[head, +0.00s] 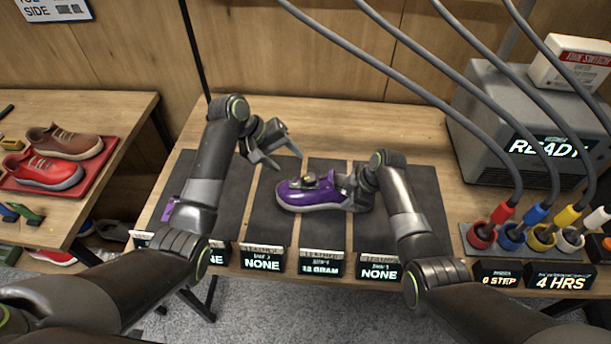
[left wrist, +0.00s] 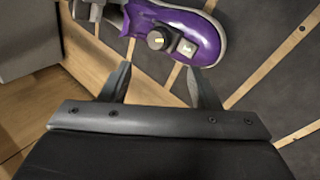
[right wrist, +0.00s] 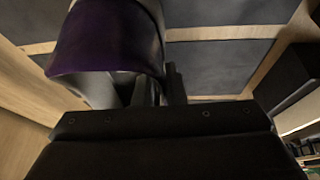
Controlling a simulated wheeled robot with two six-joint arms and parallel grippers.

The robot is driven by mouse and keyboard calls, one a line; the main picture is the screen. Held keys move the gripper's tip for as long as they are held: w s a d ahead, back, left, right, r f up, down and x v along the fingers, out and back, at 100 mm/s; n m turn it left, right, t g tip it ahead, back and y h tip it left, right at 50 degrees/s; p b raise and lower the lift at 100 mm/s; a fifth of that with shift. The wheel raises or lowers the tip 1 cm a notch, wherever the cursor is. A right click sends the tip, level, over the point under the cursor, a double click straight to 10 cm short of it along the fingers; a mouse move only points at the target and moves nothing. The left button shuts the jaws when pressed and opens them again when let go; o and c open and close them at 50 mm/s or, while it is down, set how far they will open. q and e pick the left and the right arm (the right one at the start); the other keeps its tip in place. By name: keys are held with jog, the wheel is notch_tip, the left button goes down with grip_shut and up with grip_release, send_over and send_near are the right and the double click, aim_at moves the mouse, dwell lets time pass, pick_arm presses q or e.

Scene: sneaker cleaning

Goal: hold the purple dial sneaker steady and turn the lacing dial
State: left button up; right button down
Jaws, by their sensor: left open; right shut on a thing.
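The purple sneaker (head: 312,198) with a pale sole sits on the dark mats, toe to the left. It also shows in the left wrist view (left wrist: 187,32) and, close up, in the right wrist view (right wrist: 105,42). The lacing dial (left wrist: 156,40) is a round knob on its top, beside a small pale square piece (left wrist: 187,47). My right gripper (head: 352,184) is shut on the heel end of the sneaker; its fingertips are partly hidden. My left gripper (head: 284,157) is open and empty, above and behind the sneaker's toe, apart from the dial.
A grey machine (head: 522,128) reading READY stands at the right, with cables above and coloured plugs (head: 502,215) in front. Several label displays (head: 261,263) line the front edge. A side table at the left holds a red tray (head: 87,178) of shoes.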

aim_at(308, 179)
pick_arm(q)
jog(key=d+f+m, duration=0.1)
jog(key=f+m, duration=0.1)
jog(key=m, duration=0.3)
jog(key=d+f+m+t+h, duration=0.1)
jog(key=d+f+m, duration=0.1)
jog(key=m, duration=0.4)
jog(key=w+d+f+m+h, duration=0.1)
jog(key=d+f+m, duration=0.1)
jog(key=f+m, duration=0.2)
jog(key=shift+d+f+m+t, duration=0.15)
jog(key=shift+m+t, duration=0.15)
jog(key=shift+m, duration=0.8)
jog(key=c, duration=1)
jog(key=shift+s+d+n+t+y, duration=0.15)
jog(key=shift+n+t+y, duration=0.6)
jog(key=shift+n, duration=0.75)
jog(key=shift+s+n+t+y, duration=0.15)
jog(key=shift+n+t+y, duration=0.3)
jog(key=shift+n+t, duration=0.85)
jog(key=shift+n, duration=0.3)
